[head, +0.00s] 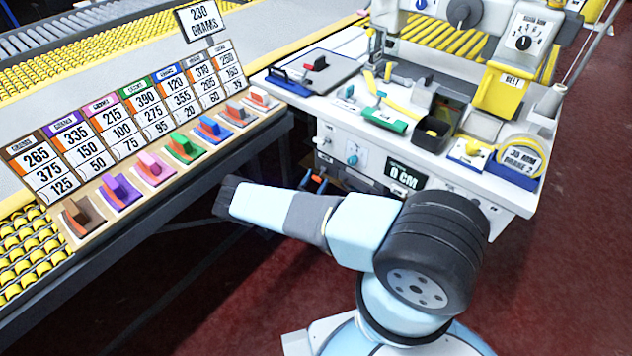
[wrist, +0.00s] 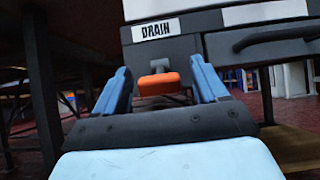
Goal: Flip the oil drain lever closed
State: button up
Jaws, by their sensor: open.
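The oil drain lever (wrist: 158,83) has an orange grip on a grey stem. It hangs from the dark box under the white DRAIN label (wrist: 156,30) in the wrist view. My gripper (wrist: 160,66) is open. Its two blue fingers stand on the left and right of the lever, with gaps visible on both sides; whether they touch it in depth I cannot tell. In the head view a small bit of orange (head: 317,178) shows between blue fingertips below the sewing table's left corner, and my arm hides much of the area.
The sewing machine table (head: 450,190) stands above and right of the lever. A drawer with a dark handle (wrist: 270,40) is right of the label. A dark table leg (wrist: 42,90) rises at left. The bench with coloured weights (head: 185,148) stands left in the head view.

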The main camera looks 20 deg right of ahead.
jog(key=v, duration=1.4)
dwell(0.4)
